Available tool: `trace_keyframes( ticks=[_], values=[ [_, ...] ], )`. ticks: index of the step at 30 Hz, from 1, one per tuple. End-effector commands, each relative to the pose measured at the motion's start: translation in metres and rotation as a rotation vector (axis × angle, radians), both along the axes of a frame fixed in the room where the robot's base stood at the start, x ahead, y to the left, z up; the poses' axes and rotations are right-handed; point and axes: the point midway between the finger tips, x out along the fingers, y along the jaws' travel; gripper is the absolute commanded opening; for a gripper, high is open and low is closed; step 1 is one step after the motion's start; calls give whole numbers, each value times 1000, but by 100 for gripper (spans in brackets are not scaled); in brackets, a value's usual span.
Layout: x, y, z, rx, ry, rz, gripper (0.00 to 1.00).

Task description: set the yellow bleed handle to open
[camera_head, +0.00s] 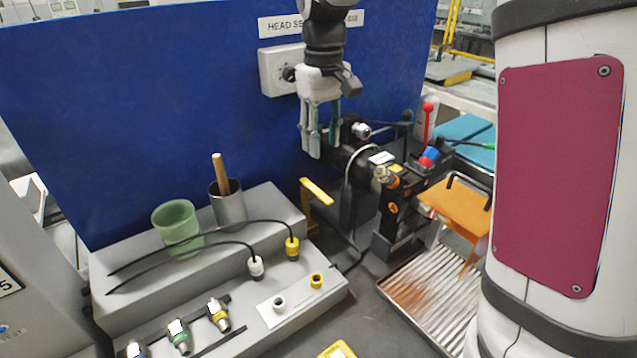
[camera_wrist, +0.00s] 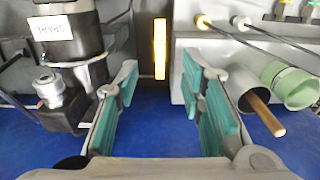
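The yellow bleed handle (camera_head: 317,191) is a flat yellow bar beside the grey step-shaped bench, on a thin yellow stem. In the head view it slants down to the right. In the wrist view the handle (camera_wrist: 160,48) is a narrow upright bar beyond the gap between my fingers. My gripper (camera_head: 322,146) points downward in front of the blue panel, above the handle and apart from it. In the wrist view my gripper (camera_wrist: 161,100) is open, with teal pads wide apart and nothing between them.
A black valve assembly (camera_head: 392,205) with hoses stands close to the right of the handle. A metal cup (camera_head: 229,209) with a wooden stick and a green cup (camera_head: 178,228) stand on the grey bench (camera_head: 268,215) to the left. The blue panel (camera_head: 150,110) rises behind.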

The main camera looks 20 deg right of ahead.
Motion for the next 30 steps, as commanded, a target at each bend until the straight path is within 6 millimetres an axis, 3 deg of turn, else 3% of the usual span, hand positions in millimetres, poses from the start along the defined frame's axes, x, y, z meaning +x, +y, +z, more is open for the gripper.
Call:
trace_keyframes(
  ticks=[15, 21, 30],
  values=[
    [-2, 0, -97, 1, 3, -1, 36],
    [-1, 0, -116, 0, 2, 0, 36],
    [-1, 0, -121, 0, 0, -1, 36]
  ],
)
